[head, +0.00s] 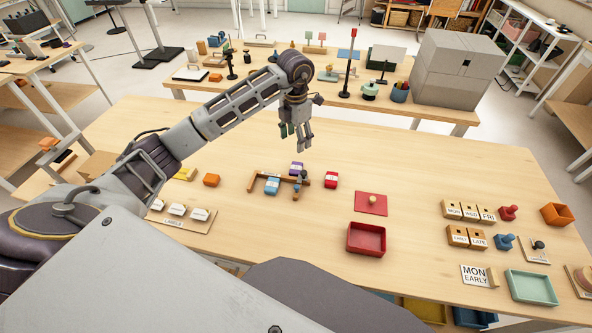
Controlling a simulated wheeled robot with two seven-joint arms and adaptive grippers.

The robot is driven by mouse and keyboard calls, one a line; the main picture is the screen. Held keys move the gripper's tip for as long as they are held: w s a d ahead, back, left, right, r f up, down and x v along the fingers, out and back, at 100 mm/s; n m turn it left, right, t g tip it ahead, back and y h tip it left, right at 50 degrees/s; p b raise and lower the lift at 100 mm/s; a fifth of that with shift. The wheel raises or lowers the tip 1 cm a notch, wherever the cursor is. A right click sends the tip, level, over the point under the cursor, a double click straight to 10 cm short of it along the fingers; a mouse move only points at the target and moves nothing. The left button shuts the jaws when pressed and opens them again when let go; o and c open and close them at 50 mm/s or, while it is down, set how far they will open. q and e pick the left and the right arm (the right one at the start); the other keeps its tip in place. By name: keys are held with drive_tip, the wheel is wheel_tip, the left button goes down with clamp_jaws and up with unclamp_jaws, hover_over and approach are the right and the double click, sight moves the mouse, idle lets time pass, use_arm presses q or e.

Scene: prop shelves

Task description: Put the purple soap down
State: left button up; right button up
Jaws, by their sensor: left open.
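The purple soap (297,168) is a small purple block with a pale band. It rests on the light wood table (400,180), at the back of a brown wooden frame (264,177). A blue soap (272,186) lies at the frame's front left, and a red soap (331,180) lies apart on the right. My left gripper (297,142) hangs above and behind the purple soap, fingers pointing down, open and empty. It appears clear of the soap. My right gripper is not in view.
A red lid (371,203) and red tray (366,239) sit right of the frame. Orange (211,180) and yellow blocks (184,174) lie to the left. Lettered blocks (469,211) and a green tray (532,287) stand at right. The table between is clear.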

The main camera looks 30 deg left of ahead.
use_arm(q)
drive_tip(key=n, duration=0.7)
drive_tip(key=shift+n, duration=0.3)
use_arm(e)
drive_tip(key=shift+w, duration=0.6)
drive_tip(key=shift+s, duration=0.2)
